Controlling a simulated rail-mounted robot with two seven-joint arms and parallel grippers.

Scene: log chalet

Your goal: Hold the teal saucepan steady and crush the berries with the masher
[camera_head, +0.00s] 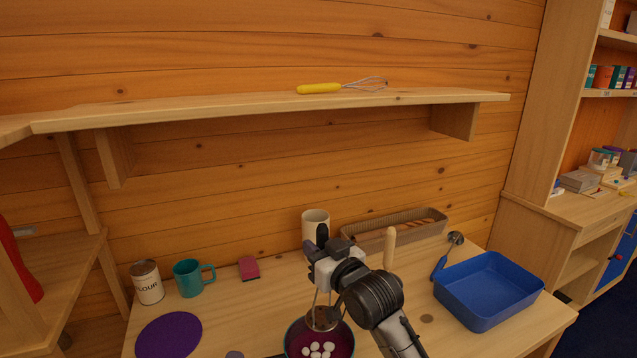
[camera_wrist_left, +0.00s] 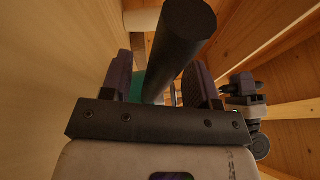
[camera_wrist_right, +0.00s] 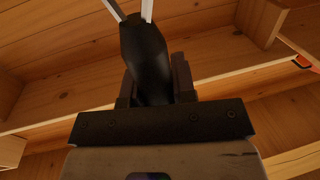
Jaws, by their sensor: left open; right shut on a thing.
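The teal saucepan (camera_head: 291,348) stands at the bottom of the head view, partly cut off, with a dark red inside and several pale round berries (camera_head: 315,351) in it. My right gripper (camera_head: 322,252) is shut on the masher's black handle (camera_wrist_right: 147,60), above the pan. The masher's metal wires (camera_head: 316,299) point down to the pan; whether its head touches the berries I cannot tell. In the left wrist view, a thick black handle (camera_wrist_left: 181,45) lies between the open fingers of my left gripper (camera_wrist_left: 165,80), with teal (camera_wrist_left: 138,86) behind it. The head view does not clearly show my left gripper.
A flour tin (camera_head: 147,283), teal mug (camera_head: 190,278), pink block (camera_head: 249,268) and cream mug (camera_head: 314,220) stand behind. A long basket (camera_head: 420,226), blue-handled tool (camera_head: 439,268) and blue tray (camera_head: 487,301) are right. A purple mat (camera_head: 168,336) lies left. A shelf (camera_head: 220,108) hangs above.

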